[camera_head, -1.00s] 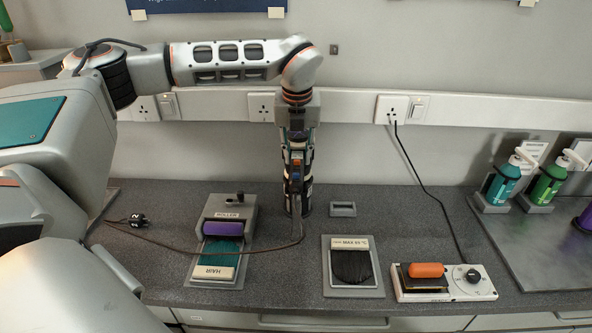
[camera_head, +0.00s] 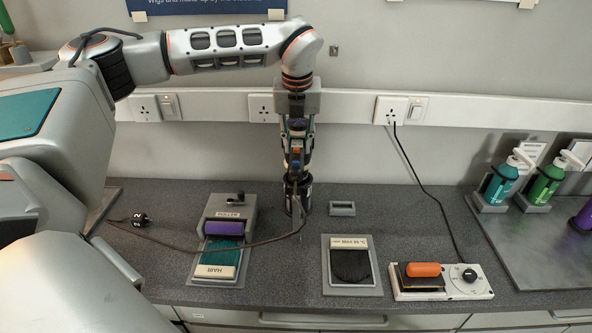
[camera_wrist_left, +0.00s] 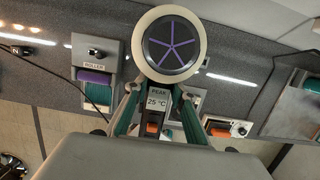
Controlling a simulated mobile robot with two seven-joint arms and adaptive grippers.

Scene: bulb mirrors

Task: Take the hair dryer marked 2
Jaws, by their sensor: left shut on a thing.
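The hair dryer (camera_head: 296,155) is held upright at the back middle of the counter. In the left wrist view its round end (camera_wrist_left: 171,44), cream rimmed with purple spokes, faces the camera, above a "PEAK 25 °C" display (camera_wrist_left: 158,101). My left gripper (camera_head: 297,132) is shut on it; its teal fingers also flank it in the left wrist view (camera_wrist_left: 157,112). A cord runs left to a black plug (camera_head: 138,219), whose white mark looks like a sideways 2 or an N. My right gripper is not in view.
A roller and hair unit (camera_head: 225,232) stands at left on the grey counter (camera_head: 283,275). A "MAX" pad (camera_head: 351,264) and a dial device with an orange roller (camera_head: 442,281) lie at right. Pump bottles (camera_head: 501,185) stand far right. Wall sockets (camera_head: 391,109) run behind.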

